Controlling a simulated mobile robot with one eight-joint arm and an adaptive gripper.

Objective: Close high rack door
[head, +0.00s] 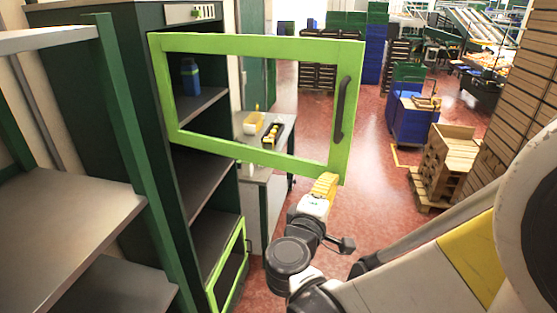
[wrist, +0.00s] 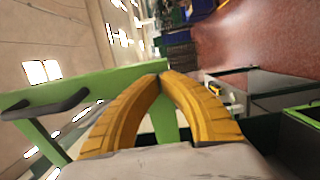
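The high rack door is a bright green frame (head: 265,45) around a clear opening. It stands open, swung out to the right from the dark rack (head: 130,60). Its dark handle (head: 342,108) is on the right side of the frame. My gripper (head: 327,182) is at the frame's lower right corner, with yellow curved fingers. In the wrist view the fingertips (wrist: 162,75) meet or nearly meet, with the green frame (wrist: 120,82) just behind them. The handle (wrist: 60,103) lies to their left there. Nothing is seen held; I cannot tell whether they touch the frame.
A blue bottle (head: 190,77) stands on a rack shelf behind the door. A lower green-framed door (head: 229,270) is below. A table (head: 283,130) with a yellow bin stands behind. Grey shelves (head: 60,225) fill the left. Wooden crates (head: 450,160) stand right; red floor (head: 380,200) lies between.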

